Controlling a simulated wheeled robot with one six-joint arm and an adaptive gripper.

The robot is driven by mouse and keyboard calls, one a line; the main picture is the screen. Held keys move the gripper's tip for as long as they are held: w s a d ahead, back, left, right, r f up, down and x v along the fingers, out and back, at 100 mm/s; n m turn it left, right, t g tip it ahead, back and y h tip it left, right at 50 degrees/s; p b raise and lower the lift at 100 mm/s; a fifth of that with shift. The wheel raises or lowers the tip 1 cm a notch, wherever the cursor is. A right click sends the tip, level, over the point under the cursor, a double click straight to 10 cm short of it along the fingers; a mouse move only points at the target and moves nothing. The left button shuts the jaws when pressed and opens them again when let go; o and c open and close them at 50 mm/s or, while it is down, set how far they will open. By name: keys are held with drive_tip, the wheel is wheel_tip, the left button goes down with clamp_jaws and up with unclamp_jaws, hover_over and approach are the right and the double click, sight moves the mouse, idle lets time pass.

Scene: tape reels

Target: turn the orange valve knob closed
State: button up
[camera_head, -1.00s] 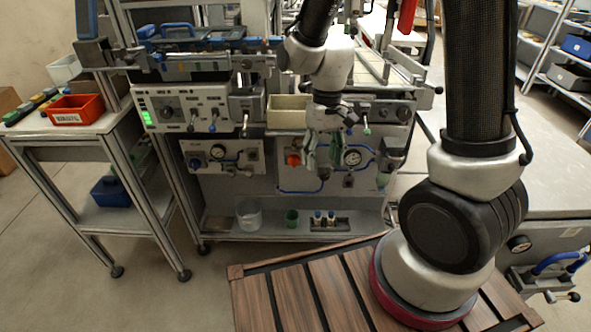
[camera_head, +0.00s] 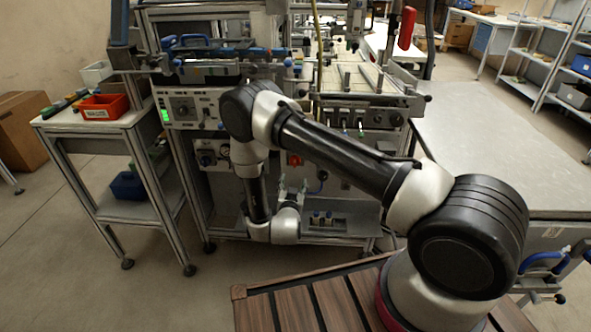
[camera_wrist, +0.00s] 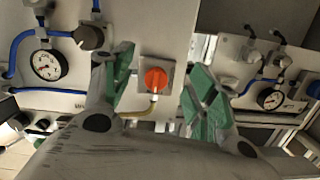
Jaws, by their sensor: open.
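The orange valve knob (camera_wrist: 156,80) sits on a square grey plate on the machine's pale front panel. In the wrist view it lies between my two fingers, beyond their tips. In the head view the knob (camera_head: 295,160) is a small red-orange spot on the lower front panel, just above my gripper (camera_head: 291,188). My gripper (camera_wrist: 158,88) has green finger pads and is open, with nothing between the fingers. The gap between fingertips and knob is hard to judge.
A pressure gauge (camera_wrist: 48,65) and a black knob (camera_wrist: 89,38) are left of the valve, with blue hoses around them. Another gauge (camera_wrist: 269,98) is at right. A yellow hose runs below the knob. A side table with a red bin (camera_head: 104,107) stands left.

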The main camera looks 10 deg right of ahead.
drive_tip(key=w+d+r+t, duration=0.1)
drive_tip(key=w+d+r, duration=0.1)
drive_tip(key=w, duration=0.5)
drive_tip(key=shift+w+d+r+t+h, duration=0.3)
drive_tip(key=shift+r, duration=0.4)
drive_tip(key=c, duration=1)
drive_tip(key=shift+c, duration=0.2)
